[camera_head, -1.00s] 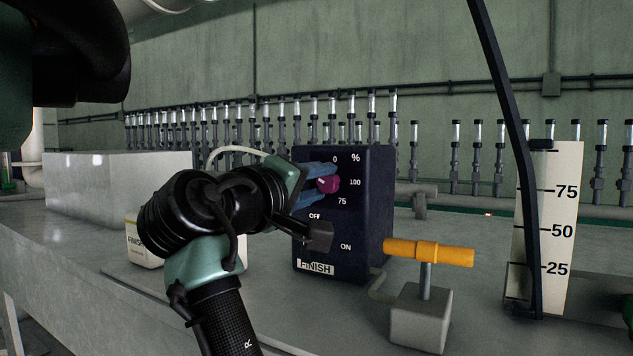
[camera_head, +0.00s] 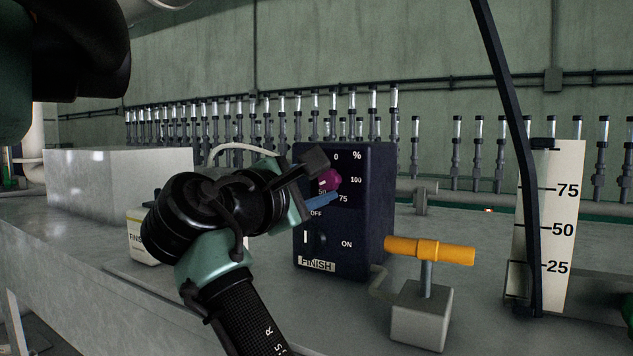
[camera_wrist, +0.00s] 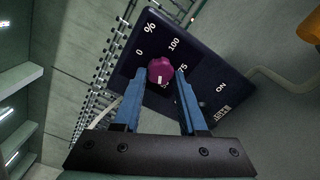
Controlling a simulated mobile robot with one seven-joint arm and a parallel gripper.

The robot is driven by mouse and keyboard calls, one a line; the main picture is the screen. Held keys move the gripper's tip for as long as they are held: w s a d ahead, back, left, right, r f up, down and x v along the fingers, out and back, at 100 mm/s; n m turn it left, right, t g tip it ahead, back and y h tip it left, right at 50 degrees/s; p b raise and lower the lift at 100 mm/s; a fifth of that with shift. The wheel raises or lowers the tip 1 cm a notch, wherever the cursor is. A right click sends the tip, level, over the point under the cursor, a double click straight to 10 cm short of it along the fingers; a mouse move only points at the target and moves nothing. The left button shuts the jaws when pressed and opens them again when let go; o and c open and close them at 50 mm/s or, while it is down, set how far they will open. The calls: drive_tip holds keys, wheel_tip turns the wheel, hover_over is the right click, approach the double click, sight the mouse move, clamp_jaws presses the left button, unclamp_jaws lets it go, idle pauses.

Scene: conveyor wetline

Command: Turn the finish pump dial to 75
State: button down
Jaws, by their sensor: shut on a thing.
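The finish pump box (camera_head: 365,230) is dark blue and stands upright on the bench, with a "FINISH" label at its bottom. Its purple dial (camera_head: 330,180) has printed marks for 0, 50, 75 and 100 around it. In the wrist view the dial (camera_wrist: 160,71) shows a white pointer line toward the partly hidden 50 mark. My gripper (camera_head: 328,190) is at the dial, its blue fingers shut on it. The fingers also show in the wrist view (camera_wrist: 160,82), one on each side of the dial. Below the dial, the ON/OFF switch (camera_head: 318,239) is now uncovered.
A yellow-handled valve (camera_head: 430,251) on a grey block stands right of the box. A white scale board (camera_head: 560,225) with a dark bar stands further right. A white labelled container (camera_head: 140,240) sits left, behind my arm. Several glass-topped tubes line the back.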

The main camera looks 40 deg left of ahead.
drive_tip(key=n, duration=0.4)
drive_tip(key=shift+d+r, duration=0.2)
drive_tip(key=shift+r, duration=0.05)
drive_tip(key=n, duration=0.8)
drive_tip(key=shift+w+d+r+n, duration=0.1)
drive_tip(key=shift+n, duration=2.2)
drive_tip(key=c, duration=0.8)
unclamp_jaws()
drive_tip(key=o, duration=0.4)
drive_tip(key=shift+w+f, duration=0.15)
drive_tip(key=shift+f, duration=0.15)
drive_tip(key=shift+c, duration=0.2)
